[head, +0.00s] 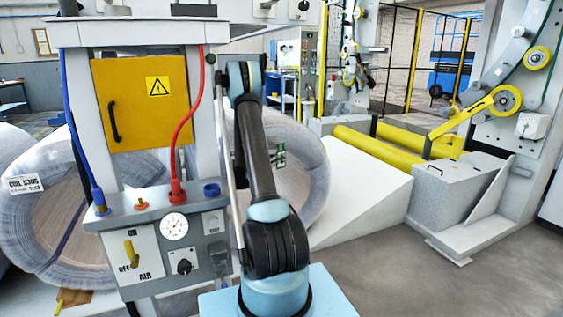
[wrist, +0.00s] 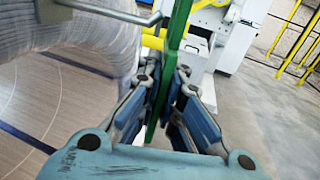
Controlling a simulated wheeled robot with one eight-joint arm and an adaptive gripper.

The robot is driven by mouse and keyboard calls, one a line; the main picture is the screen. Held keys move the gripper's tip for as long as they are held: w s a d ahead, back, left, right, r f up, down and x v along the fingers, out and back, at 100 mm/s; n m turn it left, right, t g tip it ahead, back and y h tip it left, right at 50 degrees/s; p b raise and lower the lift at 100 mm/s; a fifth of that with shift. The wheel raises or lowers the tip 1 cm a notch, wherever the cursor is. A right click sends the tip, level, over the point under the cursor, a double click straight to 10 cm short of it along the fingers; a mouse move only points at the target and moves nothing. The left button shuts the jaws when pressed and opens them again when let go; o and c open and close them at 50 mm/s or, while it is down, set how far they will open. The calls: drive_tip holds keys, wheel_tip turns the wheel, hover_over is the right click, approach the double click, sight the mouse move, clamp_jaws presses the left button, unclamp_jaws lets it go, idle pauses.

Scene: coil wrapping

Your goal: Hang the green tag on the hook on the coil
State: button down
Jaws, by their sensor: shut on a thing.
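My gripper (wrist: 167,74) is shut on the green tag (wrist: 162,98), which is seen nearly edge-on, standing upright between the blue finger pads. A thin grey metal hook (wrist: 105,10) reaches from the left across the face of the wrapped coil (wrist: 92,42). Its bent end is close beside the tag. I cannot tell whether it touches the tag or passes through it. In the head view the coil (head: 312,170) is partly behind my arm, and a small green shape, apparently the tag (head: 281,148), shows before it. My gripper is mostly hidden there.
A control cabinet with a yellow door (head: 140,105), hoses and a gauge stands close on the left. Another wrapped coil (head: 25,225) is behind it. A white ramp (head: 355,190), yellow rollers (head: 375,150) and a machine stand right. Floor (head: 480,285) at front right is clear.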

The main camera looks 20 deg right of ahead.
drive_tip(key=shift+w+f, duration=0.25)
drive_tip(key=shift+w, duration=0.7)
drive_tip(key=shift+w+f, duration=0.25)
drive_tip(key=shift+w, duration=0.7)
drive_tip(key=shift+f, duration=0.1)
drive_tip(key=c, duration=1.7)
unclamp_jaws()
